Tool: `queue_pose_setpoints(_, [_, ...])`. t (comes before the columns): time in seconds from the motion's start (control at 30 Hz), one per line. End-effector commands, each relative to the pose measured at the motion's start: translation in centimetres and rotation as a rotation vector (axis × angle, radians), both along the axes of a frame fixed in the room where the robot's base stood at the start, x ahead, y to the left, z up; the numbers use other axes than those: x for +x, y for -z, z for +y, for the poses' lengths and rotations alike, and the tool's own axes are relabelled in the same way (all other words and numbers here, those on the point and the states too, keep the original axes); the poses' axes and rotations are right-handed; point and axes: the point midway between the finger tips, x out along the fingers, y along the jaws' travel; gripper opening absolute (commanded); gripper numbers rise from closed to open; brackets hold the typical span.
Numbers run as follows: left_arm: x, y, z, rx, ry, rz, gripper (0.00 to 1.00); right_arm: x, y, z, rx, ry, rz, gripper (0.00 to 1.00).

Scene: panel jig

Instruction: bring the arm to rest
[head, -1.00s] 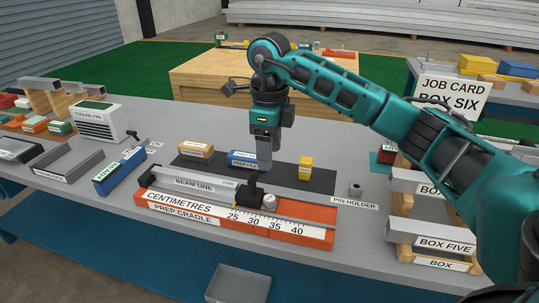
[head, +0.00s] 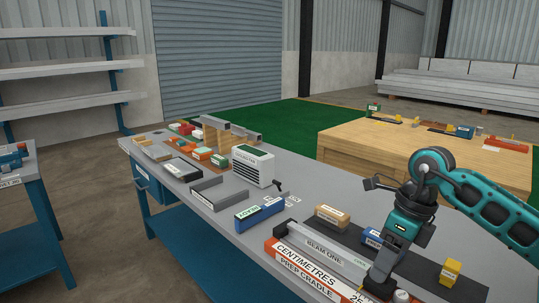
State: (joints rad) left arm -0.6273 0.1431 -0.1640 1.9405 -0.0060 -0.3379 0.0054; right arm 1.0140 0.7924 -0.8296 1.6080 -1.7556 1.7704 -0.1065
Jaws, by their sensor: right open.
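My right arm comes in from the right, teal and dark grey. Its gripper (head: 386,264) points down at the lower right, open, with its fingers seen edge-on above the prep cradle. The orange prep cradle (head: 292,268), with its centimetre scale, holds the grey beam one (head: 322,252). A black block (head: 377,285) and a white knob (head: 401,296) show near the fingertips; whether the fingers touch them I cannot tell. My left gripper is out of view.
The grey bench (head: 225,212) carries a blue box (head: 260,214), a grey tray (head: 219,193), a cooling fan unit (head: 252,166), and a dark mat with a tan box (head: 331,216), a blue box (head: 372,237) and a yellow block (head: 450,272). A wooden table (head: 420,150) stands behind.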

Motion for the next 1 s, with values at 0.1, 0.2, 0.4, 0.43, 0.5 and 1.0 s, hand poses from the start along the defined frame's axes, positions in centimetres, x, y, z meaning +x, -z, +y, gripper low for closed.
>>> queue_pose_setpoints(0.1, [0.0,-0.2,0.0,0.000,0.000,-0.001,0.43,-2.2,2.7,7.5,0.311,-0.028,0.059,0.62])
queue_pose_setpoints(0.2, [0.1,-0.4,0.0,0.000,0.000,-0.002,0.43,-4.3,2.9,13.5,0.614,0.015,0.122,0.62])
queue_pose_setpoints(0.4, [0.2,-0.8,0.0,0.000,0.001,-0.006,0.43,-6.5,0.2,20.7,1.193,0.285,0.299,0.62])
queue_pose_setpoints(0.43, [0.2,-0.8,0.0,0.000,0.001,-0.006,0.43,-6.5,-0.2,21.1,1.270,0.347,0.330,0.62])
queue_pose_setpoints(0.5, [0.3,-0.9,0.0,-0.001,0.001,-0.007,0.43,-6.1,-1.1,21.4,1.442,0.512,0.405,0.62])
queue_pose_setpoints(1.0, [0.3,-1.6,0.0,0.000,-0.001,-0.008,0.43,-8.3,15.2,9.2,1.836,2.313,0.952,0.62])
